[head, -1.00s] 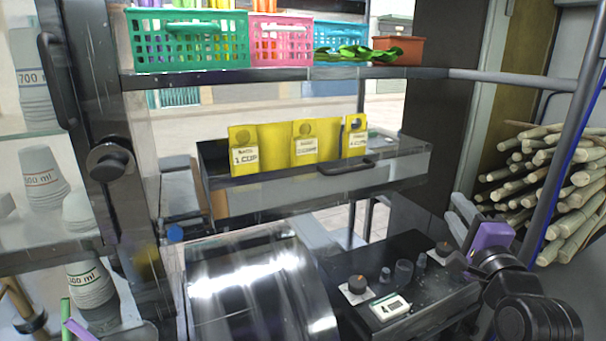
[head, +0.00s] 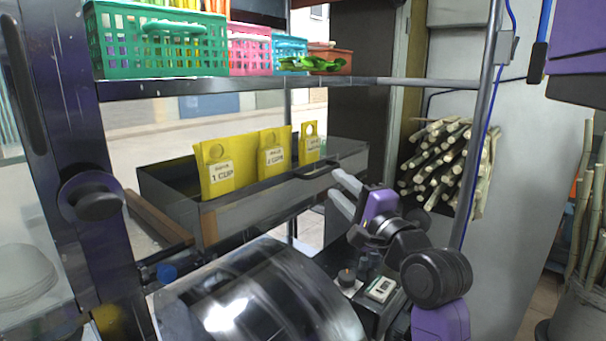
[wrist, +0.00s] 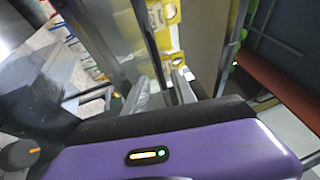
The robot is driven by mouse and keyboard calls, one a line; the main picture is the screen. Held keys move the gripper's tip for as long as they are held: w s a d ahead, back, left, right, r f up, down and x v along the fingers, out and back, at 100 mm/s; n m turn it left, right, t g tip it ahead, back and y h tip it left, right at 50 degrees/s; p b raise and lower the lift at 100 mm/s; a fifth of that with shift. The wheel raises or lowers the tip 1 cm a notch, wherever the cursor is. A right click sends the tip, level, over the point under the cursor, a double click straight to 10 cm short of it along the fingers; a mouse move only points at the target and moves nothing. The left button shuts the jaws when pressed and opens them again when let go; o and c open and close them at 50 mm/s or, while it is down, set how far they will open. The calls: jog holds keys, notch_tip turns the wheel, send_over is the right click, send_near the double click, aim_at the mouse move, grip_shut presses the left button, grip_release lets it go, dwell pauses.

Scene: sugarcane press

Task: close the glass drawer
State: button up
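The glass drawer (head: 250,206) hangs below the shelf in the head view, a dark-rimmed box with its inside visible from above. Yellow cards (head: 216,172) with cup labels stand in it. Its black handle (head: 318,171) is on the front, towards the right end. My gripper (head: 341,190), with pale fingers and a purple body, is just right of the handle.
A shelf (head: 240,88) with coloured baskets (head: 158,42) runs above the drawer. A shiny metal drum (head: 265,300) stands below it. A metal post (head: 478,130) and a bundle of canes (head: 440,165) are to the right. A dark post with a knob (head: 92,197) is at left.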

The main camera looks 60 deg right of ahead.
aim_at(324, 172)
jog(key=p+x, duration=0.1)
jog(key=x, duration=0.6)
jog(key=shift+w+d, duration=0.1)
jog(key=shift+d, duration=0.2)
grip_shut()
jog(key=shift+f, duration=0.1)
dwell(1.1)
